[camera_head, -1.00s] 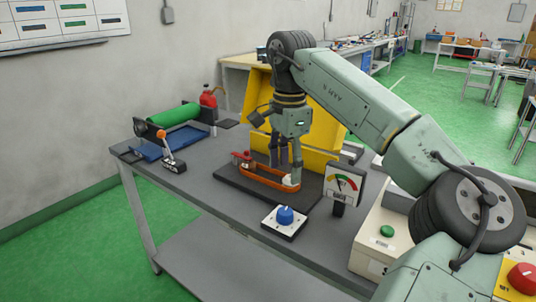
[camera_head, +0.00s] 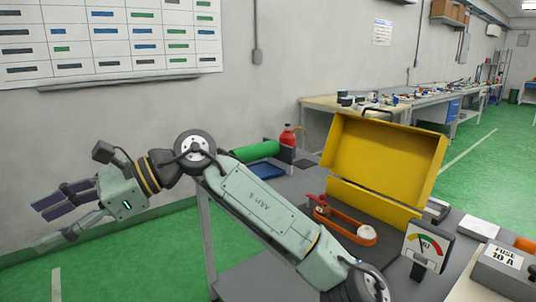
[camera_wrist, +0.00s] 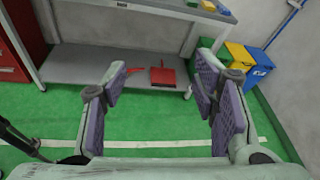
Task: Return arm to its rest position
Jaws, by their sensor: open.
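My gripper (camera_head: 58,220) is at the left of the head view, out past the table's left end and over the green floor. Its fingers point left. My arm stretches from the lower right towards it, bent at the elbow. In the wrist view my gripper (camera_wrist: 160,95) shows its purple-padded fingers spread wide, with nothing between them. The wrist camera looks down on the floor and a table with a lower shelf.
The grey table holds an orange oval device (camera_head: 345,228), a yellow open case (camera_head: 385,160), a gauge (camera_head: 428,245) and a green roller (camera_head: 254,149). The wrist view shows a red dustpan (camera_wrist: 162,76), yellow bin (camera_wrist: 237,58) and blue bin (camera_wrist: 259,66).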

